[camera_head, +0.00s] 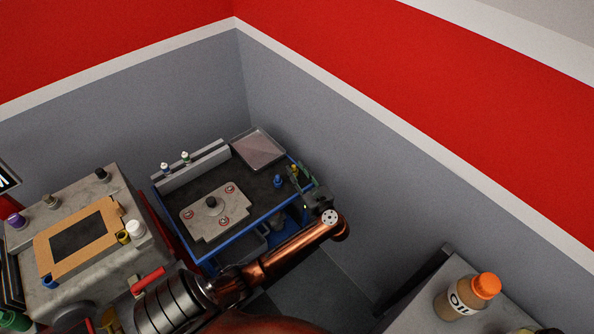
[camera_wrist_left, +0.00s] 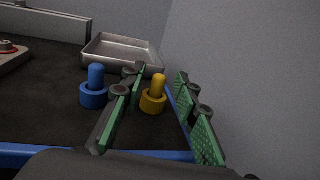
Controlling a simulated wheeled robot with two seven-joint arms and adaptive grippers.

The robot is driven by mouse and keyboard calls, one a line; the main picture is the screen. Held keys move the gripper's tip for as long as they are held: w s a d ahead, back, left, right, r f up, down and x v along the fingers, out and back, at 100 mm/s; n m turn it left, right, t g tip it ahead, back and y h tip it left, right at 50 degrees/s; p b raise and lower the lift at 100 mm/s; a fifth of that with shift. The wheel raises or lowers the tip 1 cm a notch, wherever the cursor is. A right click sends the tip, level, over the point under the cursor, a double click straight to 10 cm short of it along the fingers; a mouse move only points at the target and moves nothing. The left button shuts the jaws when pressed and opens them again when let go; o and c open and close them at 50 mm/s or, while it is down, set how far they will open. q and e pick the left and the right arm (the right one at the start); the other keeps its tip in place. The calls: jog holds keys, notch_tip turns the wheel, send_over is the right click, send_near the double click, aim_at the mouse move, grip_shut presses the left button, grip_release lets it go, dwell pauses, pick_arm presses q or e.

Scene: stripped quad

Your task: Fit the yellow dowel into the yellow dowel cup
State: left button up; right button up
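The yellow dowel (camera_wrist_left: 153,83) stands upright in the yellow dowel cup (camera_wrist_left: 153,103), near the right edge of the dark-topped workbench. The dowel also shows small in the head view (camera_head: 294,168). My left gripper (camera_wrist_left: 160,76) is open, with its green-padded fingers on either side of the yellow dowel and cup. A gap shows between the dowel and the pads. In the head view my left gripper (camera_head: 308,181) is at the bench's right corner and partly hides the cup. My right gripper is not in view.
A blue dowel (camera_wrist_left: 96,75) stands in a blue cup (camera_wrist_left: 94,96) left of the left finger. A metal tray (camera_wrist_left: 122,52) lies behind. A grey plate (camera_head: 218,219) lies mid-bench. A grey wall rises close on the right. An oil bottle (camera_head: 466,299) stands on another surface.

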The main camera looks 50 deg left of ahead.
pick_arm(q)
jog(key=shift+r, duration=0.1)
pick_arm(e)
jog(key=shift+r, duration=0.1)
